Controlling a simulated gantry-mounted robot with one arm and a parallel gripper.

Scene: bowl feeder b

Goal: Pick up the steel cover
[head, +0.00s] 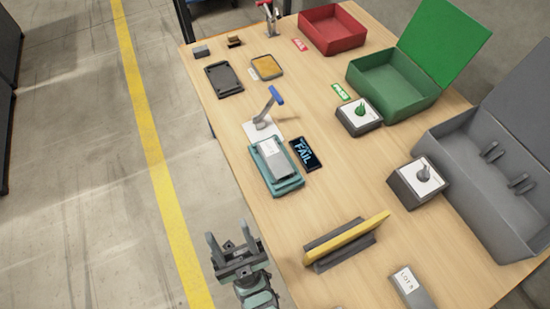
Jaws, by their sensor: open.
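No part is marked as the steel cover. A grey, metallic-looking block with a white label (275,158) sits on a teal fixture (289,187) near the table's left edge and may be it, but I cannot tell for sure. Another grey piece, labelled LOT (416,300), lies at the near edge of the picture. My gripper (230,236) is open and empty, with its two fingers apart. It is at the lower left, beside the table's left edge, below the teal fixture in the picture and touching neither piece.
A lever clamp with a blue handle (266,108) stands just behind the fixture. A dark FAIL display (305,154) lies at its right. A yellow panel (350,239) stands in a grey holder. Red (333,29), green (396,87) and grey (485,195) boxes line the right side.

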